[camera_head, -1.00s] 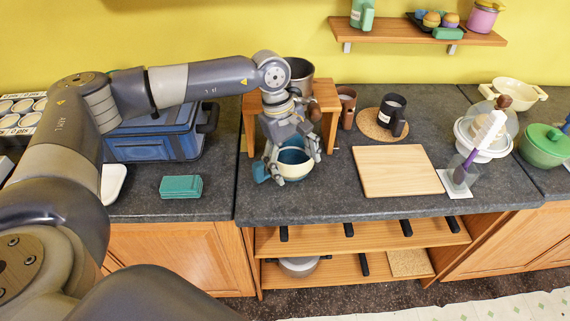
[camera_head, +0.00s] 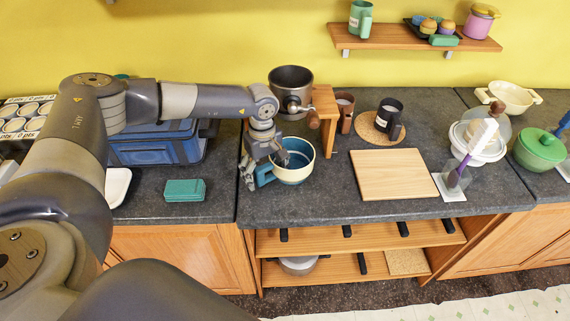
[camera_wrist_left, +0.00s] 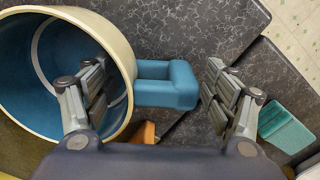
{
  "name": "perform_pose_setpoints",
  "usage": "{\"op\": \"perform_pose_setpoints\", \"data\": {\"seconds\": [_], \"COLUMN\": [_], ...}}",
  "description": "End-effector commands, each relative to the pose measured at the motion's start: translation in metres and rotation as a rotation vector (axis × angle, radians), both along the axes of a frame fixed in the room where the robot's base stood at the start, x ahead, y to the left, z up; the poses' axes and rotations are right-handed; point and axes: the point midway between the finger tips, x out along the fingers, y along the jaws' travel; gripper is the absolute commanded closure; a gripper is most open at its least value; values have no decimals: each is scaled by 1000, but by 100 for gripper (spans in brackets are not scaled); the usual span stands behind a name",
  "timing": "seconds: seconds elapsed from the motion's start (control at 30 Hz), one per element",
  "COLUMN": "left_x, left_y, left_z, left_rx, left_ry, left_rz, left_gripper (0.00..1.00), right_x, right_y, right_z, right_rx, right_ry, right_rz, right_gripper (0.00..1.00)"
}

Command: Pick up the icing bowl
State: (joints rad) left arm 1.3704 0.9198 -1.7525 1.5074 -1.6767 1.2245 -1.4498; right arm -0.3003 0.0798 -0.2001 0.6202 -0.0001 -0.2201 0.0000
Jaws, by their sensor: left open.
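The icing bowl (camera_head: 293,174) is cream outside and blue inside, with a blue handle on its left side. It stands upright on the dark counter in front of a small wooden stand. In the left wrist view the bowl (camera_wrist_left: 118,32) fills the left side, and its blue handle (camera_wrist_left: 168,84) lies between the two fingers. My left gripper (camera_head: 266,176) is open at the handle. In the left wrist view my left gripper (camera_wrist_left: 160,105) has one finger over the bowl's opening and the other beyond the handle, with gaps visible. My right gripper is not in view.
A cutting board (camera_head: 394,175) lies to the right. A teal block (camera_head: 185,190) and a blue case (camera_head: 155,148) are to the left. Bare counter lies in front of the bowl.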

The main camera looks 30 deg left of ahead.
Motion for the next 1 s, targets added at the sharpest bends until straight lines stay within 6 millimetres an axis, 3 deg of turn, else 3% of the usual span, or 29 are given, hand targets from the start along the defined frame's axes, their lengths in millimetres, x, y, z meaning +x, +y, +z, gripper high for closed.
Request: {"op": "perform_pose_setpoints", "data": {"seconds": [0.17,0.4,0.7,0.77,1.0], "left_x": [-1,0,-2,0,-1], "left_y": [0,0,1,0,1], "left_z": [-17,-19,-20,-18,-19], "left_rx": [0,0,1,0,1], "left_ry": [0,-2,3,-2,3], "left_rz": [0,0,1,1,1], "left_gripper": [22,24,92,100,100], "right_x": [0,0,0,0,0], "right_y": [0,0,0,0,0], "right_z": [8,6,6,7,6], "right_rx": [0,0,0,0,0], "right_ry": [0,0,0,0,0], "right_rz": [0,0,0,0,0], "right_gripper": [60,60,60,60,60]}}
